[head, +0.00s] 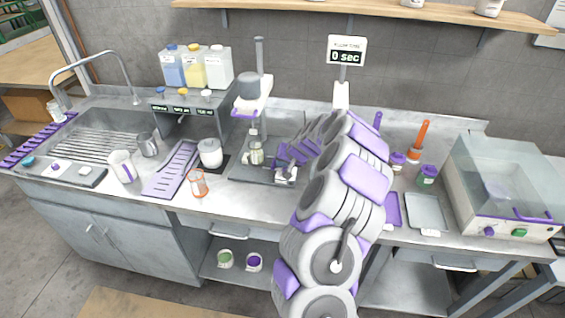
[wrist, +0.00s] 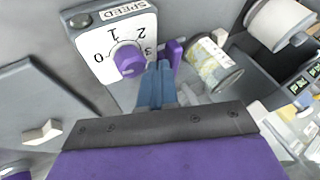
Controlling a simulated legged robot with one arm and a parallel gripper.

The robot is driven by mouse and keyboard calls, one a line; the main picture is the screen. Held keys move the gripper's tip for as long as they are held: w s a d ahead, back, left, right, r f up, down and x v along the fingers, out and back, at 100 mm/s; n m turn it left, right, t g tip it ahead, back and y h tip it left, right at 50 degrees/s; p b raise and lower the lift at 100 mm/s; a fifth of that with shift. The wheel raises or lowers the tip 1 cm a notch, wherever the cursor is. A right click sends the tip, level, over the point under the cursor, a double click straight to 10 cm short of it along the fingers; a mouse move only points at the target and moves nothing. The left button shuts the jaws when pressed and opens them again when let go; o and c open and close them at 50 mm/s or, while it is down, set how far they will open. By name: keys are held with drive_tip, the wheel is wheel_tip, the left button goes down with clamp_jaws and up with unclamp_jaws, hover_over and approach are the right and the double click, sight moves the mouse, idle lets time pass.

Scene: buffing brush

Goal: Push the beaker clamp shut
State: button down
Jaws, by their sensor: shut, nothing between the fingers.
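In the wrist view, the glass beaker (wrist: 212,66) with a yellowish label or content lies right of my fingertips. A purple upright piece (wrist: 173,52), which looks like the beaker clamp, stands between my fingers and the beaker. My gripper (wrist: 157,72) is shut and empty, its blue fingertips close to the purple piece; I cannot tell if they touch. In the head view, the beaker (head: 256,154) stands on the mixer base (head: 245,174), below the mixer head. My gripper (head: 288,172) is just right of it, partly hidden by my arm. The clamp is not clear there.
A white SPEED panel with a purple knob (wrist: 130,62) is just left of my fingertips. In the head view, an orange-rimmed glass (head: 198,184), a white jar (head: 210,152) and a purple rack (head: 172,170) stand left of the mixer. A glass-lidded box (head: 510,190) is far right.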

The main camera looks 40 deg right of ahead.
sight(270, 173)
drive_tip(key=w+a, duration=0.3)
drive_tip(key=shift+w+p, duration=0.25)
drive_tip(key=shift+p, duration=0.1)
drive_tip(key=shift+r, duration=0.15)
